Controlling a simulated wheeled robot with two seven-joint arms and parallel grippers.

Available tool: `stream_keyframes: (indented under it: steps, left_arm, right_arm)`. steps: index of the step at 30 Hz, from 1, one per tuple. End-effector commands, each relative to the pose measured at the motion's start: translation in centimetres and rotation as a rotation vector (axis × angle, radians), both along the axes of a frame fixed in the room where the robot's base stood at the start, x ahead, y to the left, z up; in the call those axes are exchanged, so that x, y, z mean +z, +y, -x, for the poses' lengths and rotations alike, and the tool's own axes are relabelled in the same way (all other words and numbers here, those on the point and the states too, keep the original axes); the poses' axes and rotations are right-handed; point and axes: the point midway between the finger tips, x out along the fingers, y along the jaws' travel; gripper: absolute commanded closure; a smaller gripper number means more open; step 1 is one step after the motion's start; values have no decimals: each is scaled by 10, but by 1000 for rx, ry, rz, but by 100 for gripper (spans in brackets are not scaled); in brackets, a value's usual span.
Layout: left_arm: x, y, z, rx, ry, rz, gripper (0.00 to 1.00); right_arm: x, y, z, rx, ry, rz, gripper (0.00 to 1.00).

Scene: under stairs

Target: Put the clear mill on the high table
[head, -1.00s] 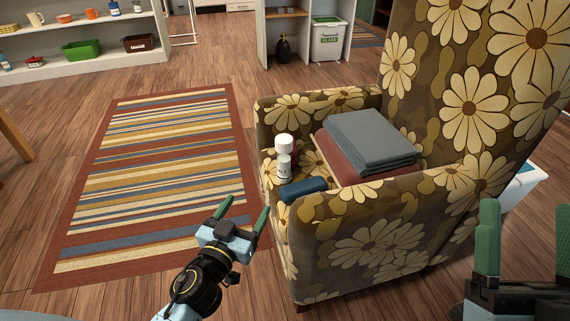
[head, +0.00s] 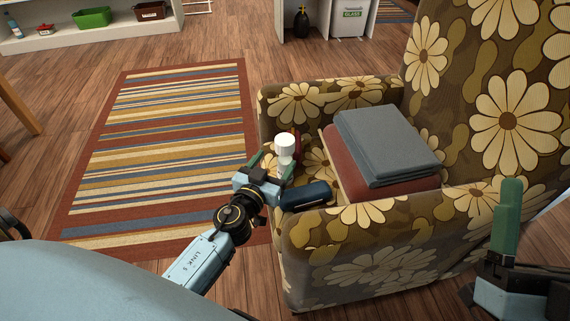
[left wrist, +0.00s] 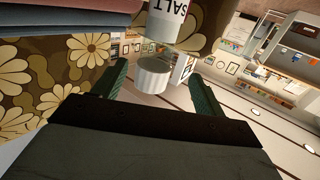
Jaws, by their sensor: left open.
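The mill (head: 285,150), a small white-capped bottle, stands upright on the seat of a flowered armchair, near its front. In the left wrist view, turned upside down, its SALT label (left wrist: 168,22) and white cap (left wrist: 153,78) show between and beyond the fingers. My left gripper (head: 272,166) is open at the mill, fingers pointing towards it, partly hiding its lower body. I cannot tell whether they touch it. I cannot identify the high table.
A dark blue case (head: 305,195) lies just right of my left gripper. A red item (head: 297,146) is behind the mill. Folded grey (head: 385,145) and red-brown cloths fill the seat's middle. The armchair's near arm (head: 360,225) rises in front. A striped rug (head: 160,150) lies on open floor left.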

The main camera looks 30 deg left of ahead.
Motion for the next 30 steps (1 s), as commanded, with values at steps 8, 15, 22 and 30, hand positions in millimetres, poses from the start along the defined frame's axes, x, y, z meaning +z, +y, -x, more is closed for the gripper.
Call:
stream_keyframes:
  steps: [8,15,22,30]
  left_arm:
    - [2,-4,-27,-1,-2,-2,29]
    - [-1,-4,-54,0,0,-2,29]
    - [-1,-4,-56,0,0,-1,29]
    - [-1,-4,-56,0,0,-1,59]
  right_arm:
    - [0,0,-2,0,22,6,29]
    - [-3,0,-3,-1,36,10,29]
    - [-3,0,-2,0,31,11,29]
    - [-3,0,-2,1,31,13,29]
